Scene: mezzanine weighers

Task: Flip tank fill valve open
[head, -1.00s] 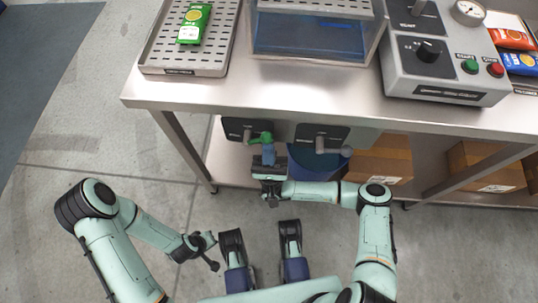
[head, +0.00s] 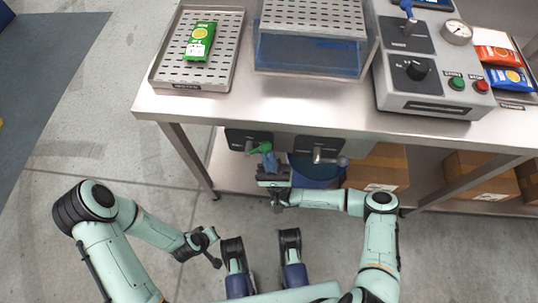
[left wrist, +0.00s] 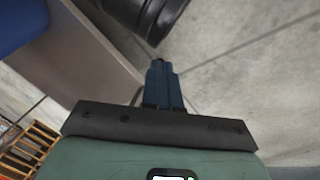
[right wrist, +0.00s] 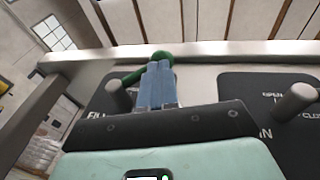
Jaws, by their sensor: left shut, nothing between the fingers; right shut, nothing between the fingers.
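The fill valve sits on a dark panel (head: 238,140) under the bench's front edge; its green-ended lever (head: 260,148) points to the right in the head view. My right gripper (head: 269,162) is shut, its blue fingers right at the green end. In the right wrist view the shut fingers (right wrist: 158,82) overlap the green lever (right wrist: 132,76); I cannot tell whether they touch. They partly hide the lever and the panel lettering. My left gripper (head: 212,246) is low at the left, away from the valve; its fingers (left wrist: 163,85) are shut and empty in the left wrist view.
A second valve with a grey lever (head: 328,159) is beside it to the right, on a panel marked OPEN and CLOSE. The steel bench top (head: 300,108) overhangs both. A blue bin (head: 312,176) and cardboard boxes (head: 380,167) stand below. Floor at left is clear.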

